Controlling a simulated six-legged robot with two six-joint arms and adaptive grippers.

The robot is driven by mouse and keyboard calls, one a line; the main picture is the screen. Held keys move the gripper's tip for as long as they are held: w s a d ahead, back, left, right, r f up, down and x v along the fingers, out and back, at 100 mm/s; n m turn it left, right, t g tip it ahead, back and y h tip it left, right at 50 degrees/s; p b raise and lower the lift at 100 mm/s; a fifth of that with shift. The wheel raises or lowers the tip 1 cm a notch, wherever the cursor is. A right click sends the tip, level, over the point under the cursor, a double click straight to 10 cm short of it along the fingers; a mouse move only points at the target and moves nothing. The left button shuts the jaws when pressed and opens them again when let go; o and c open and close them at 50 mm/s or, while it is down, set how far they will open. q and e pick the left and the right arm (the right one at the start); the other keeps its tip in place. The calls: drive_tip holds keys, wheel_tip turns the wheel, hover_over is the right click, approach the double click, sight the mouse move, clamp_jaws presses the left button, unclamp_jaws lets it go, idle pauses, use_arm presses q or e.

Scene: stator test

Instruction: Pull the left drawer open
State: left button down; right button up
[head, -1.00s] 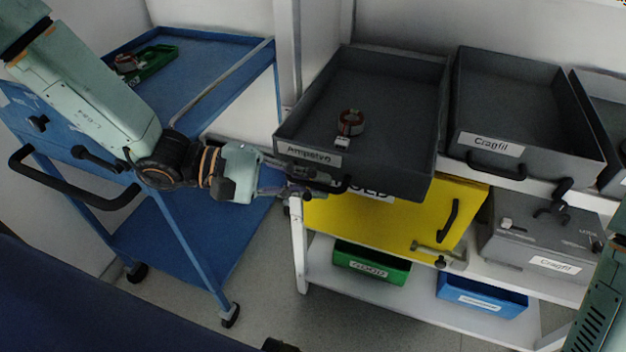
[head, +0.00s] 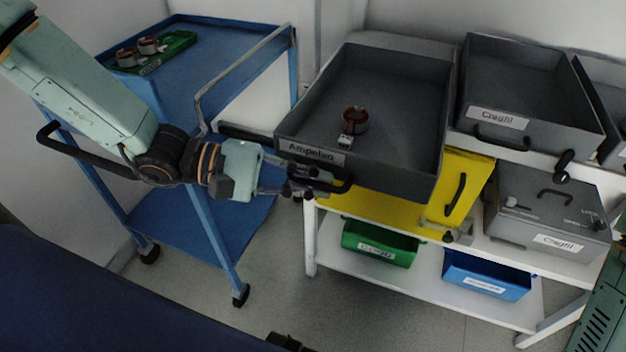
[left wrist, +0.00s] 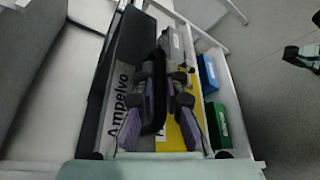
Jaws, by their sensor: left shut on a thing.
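The left drawer (head: 400,165) is a dark grey open drawer labelled "Ampelvo", pulled out over the yellow box front. A copper-coloured ring part (head: 355,120) and a small white piece lie inside it. My left gripper (head: 318,183) is at the drawer's front face, shut on its black handle (head: 340,184). In the left wrist view the purple-padded fingers (left wrist: 158,110) straddle the black handle (left wrist: 159,85), beside the "Ampelvo" label (left wrist: 119,100). Of my right arm only a green link shows at the right edge of the head view; its gripper is out of view.
Another grey drawer labelled "Cragfil" (head: 528,135) stands to the right. Below are a yellow box (head: 385,210), a grey box (head: 550,208), a green bin (head: 378,258) and a blue bin (head: 480,290). A blue trolley (head: 215,60) with a green tray (head: 178,46) stands left.

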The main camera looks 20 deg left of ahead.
use_arm(q)
drive_tip(key=shift+f, duration=0.1)
idle(0.4)
drive_tip(key=c, duration=1.7)
unclamp_jaws()
drive_tip(key=shift+w+a, duration=0.1)
drive_tip(key=shift+a, duration=0.05)
drive_tip(key=shift+r, duration=0.2)
drive_tip(key=r, duration=0.8)
drive_tip(key=shift+s+r, duration=0.15)
drive_tip(key=shift+s, duration=0.05)
drive_tip(key=shift+w+r, duration=0.35)
drive_tip(key=shift+r, duration=0.2)
drive_tip(key=shift+s+r, duration=0.15)
drive_tip(key=shift+s, duration=0.15)
